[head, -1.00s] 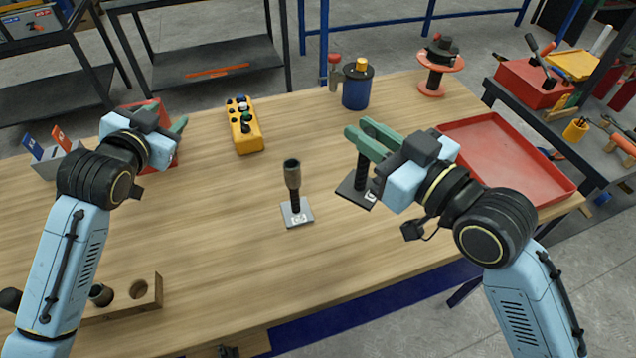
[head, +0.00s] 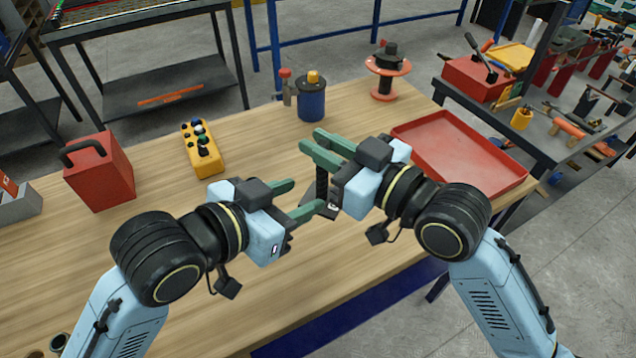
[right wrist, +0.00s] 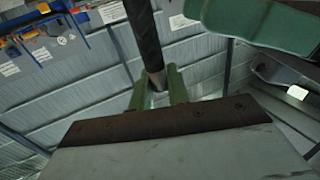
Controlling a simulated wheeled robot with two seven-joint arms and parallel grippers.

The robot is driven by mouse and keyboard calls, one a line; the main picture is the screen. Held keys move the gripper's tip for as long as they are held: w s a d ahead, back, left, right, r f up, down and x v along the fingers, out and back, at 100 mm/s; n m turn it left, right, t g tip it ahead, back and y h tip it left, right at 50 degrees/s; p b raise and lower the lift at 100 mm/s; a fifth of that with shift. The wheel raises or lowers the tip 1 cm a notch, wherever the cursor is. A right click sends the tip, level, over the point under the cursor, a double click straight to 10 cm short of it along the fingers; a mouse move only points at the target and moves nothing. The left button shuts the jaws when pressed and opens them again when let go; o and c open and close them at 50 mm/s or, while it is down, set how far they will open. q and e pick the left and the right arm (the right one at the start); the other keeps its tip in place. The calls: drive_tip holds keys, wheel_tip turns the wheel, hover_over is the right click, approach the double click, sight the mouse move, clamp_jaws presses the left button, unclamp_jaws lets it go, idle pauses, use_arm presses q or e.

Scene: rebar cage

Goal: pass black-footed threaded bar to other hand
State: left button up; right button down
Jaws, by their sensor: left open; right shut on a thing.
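The black-footed threaded bar (head: 321,184) hangs upright from my right gripper (head: 322,150), which is shut on its upper end. Its dark square foot (head: 312,208) shows partly below, behind the left fingers. In the right wrist view the bar (right wrist: 142,35) runs from between my green right fingers (right wrist: 160,88) to the top edge. My left gripper (head: 306,197) is open, lower than the right one, its fingertips pointing at the bar and close to its lower part. Whether they touch it, I cannot tell. A green left finger (right wrist: 260,22) also shows in the right wrist view.
A yellow control box (head: 203,150), a red box with a black handle (head: 99,170) and a blue canister (head: 311,100) stand on the wooden table. A red tray (head: 460,150) lies at the right and a red spool (head: 386,75) at the back.

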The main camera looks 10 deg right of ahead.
sight(320, 188)
use_arm(q)
drive_tip(key=x, duration=0.9)
drive_tip(key=shift+w+d, duration=0.15)
drive_tip(key=shift+d, duration=0.05)
use_arm(e)
drive_tip(key=shift+r, duration=0.1)
use_arm(q)
clamp_jaws()
drive_tip(key=shift+r, duration=0.15)
use_arm(e)
drive_tip(key=c, duration=1.3)
unclamp_jaws()
drive_tip(key=shift+o, duration=0.2)
